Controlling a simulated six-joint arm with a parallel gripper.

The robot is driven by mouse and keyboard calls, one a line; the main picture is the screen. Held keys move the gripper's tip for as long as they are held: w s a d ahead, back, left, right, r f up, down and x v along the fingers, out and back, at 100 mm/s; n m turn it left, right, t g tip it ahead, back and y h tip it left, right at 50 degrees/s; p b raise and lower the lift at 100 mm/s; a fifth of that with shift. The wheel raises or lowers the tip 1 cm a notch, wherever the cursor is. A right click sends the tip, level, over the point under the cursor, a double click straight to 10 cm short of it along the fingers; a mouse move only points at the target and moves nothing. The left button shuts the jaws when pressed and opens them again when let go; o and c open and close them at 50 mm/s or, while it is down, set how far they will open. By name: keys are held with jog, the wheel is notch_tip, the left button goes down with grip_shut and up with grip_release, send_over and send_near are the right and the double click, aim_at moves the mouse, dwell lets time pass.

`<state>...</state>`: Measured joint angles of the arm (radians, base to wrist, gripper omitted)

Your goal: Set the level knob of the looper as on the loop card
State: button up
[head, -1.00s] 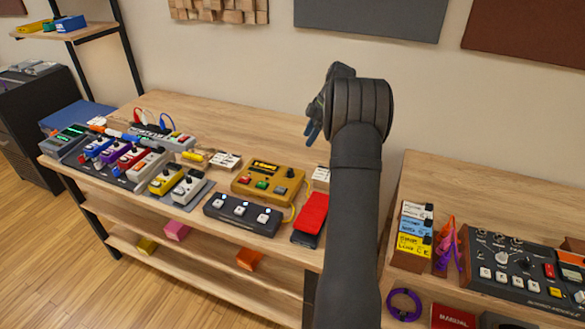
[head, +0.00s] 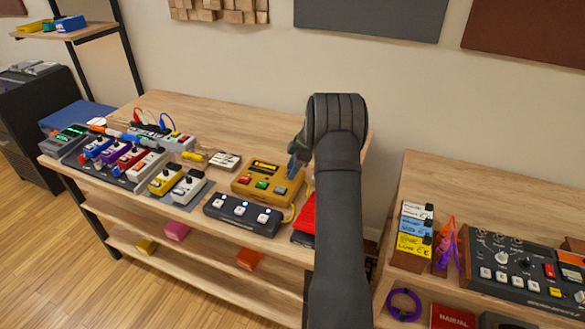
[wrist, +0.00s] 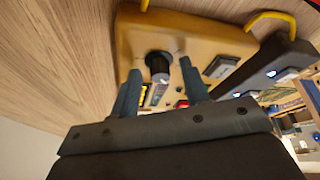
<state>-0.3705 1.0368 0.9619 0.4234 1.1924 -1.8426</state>
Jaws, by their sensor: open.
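The looper (head: 262,191) is a mustard-yellow box with a small screen and coloured buttons, on the wooden bench. In the wrist view the looper (wrist: 205,38) fills the upper middle. Its dark knob (wrist: 158,62) stands between and just beyond my open fingertips. My gripper (wrist: 160,82) is empty; I see no clear contact with the knob. In the head view my gripper (head: 293,167) is at the looper's right end and hides the knob. A white card (head: 225,161) lies behind and left of the looper; I cannot read it or tell whether it is the loop card.
A dark three-switch pedal (head: 242,214) stands in front of the looper, and a red pedal (head: 306,216) to its right, partly behind my arm. Yellow (head: 166,180) and white (head: 188,187) pedals stand to the left. Bare bench (head: 235,120) lies behind.

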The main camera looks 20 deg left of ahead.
grip_shut()
